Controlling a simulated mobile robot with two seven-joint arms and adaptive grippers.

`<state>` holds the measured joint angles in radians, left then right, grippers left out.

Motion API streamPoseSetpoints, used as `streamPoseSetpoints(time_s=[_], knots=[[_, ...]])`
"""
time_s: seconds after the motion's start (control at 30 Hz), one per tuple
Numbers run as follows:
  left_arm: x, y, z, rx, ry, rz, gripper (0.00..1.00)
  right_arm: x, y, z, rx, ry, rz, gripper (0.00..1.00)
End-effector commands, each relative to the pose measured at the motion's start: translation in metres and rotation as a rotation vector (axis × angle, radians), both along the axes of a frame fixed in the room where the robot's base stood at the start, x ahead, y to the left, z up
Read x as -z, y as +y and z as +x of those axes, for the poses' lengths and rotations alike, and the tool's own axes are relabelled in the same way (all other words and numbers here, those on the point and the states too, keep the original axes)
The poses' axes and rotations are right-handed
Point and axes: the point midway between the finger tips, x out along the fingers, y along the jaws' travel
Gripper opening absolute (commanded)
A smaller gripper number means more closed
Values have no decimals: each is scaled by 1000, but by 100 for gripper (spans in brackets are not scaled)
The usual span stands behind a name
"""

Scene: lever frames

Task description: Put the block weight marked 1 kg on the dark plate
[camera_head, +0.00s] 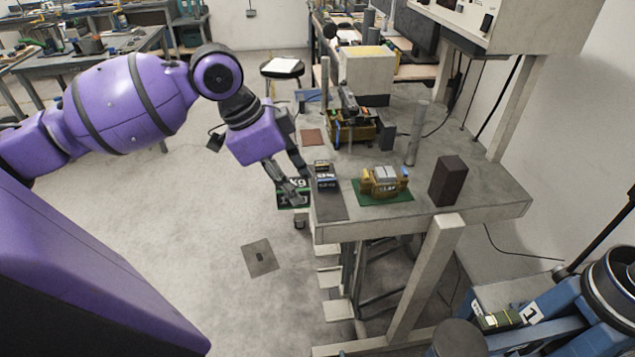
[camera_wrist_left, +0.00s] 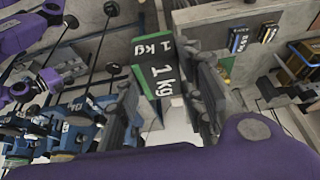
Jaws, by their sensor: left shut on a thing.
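The 1 kg block weight (camera_head: 293,199) is black and green with white lettering. It hangs in my left gripper (camera_head: 290,184), just left of the table edge. In the left wrist view the block (camera_wrist_left: 160,80) sits between the two fingers of the gripper (camera_wrist_left: 165,92), with "1 kg" showing on two faces. The dark plate (camera_head: 330,210) appears as a dark grey strip at the table's near left corner, right of the block and apart from it. My right gripper is not in view.
Small weights (camera_head: 325,182) stand on the strip; two show in the left wrist view (camera_wrist_left: 238,40). A brass-coloured device (camera_head: 384,181) on a green mat (camera_head: 395,197) and a dark upright block (camera_head: 448,181) stand to the right. The strip's near end is bare.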

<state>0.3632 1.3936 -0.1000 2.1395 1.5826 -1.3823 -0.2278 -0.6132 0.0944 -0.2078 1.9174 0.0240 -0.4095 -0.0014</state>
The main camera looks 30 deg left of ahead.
Motion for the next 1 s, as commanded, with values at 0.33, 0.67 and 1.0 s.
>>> streamPoseSetpoints(time_s=[0.33, 0.67, 1.0], knots=[[29, -11, 64, 1, 2, -7, 0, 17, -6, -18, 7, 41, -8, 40], [72, -17, 115, -1, 1, -5, 0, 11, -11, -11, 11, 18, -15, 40], [90, -19, 132, -1, -4, -3, 0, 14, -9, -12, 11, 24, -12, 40]])
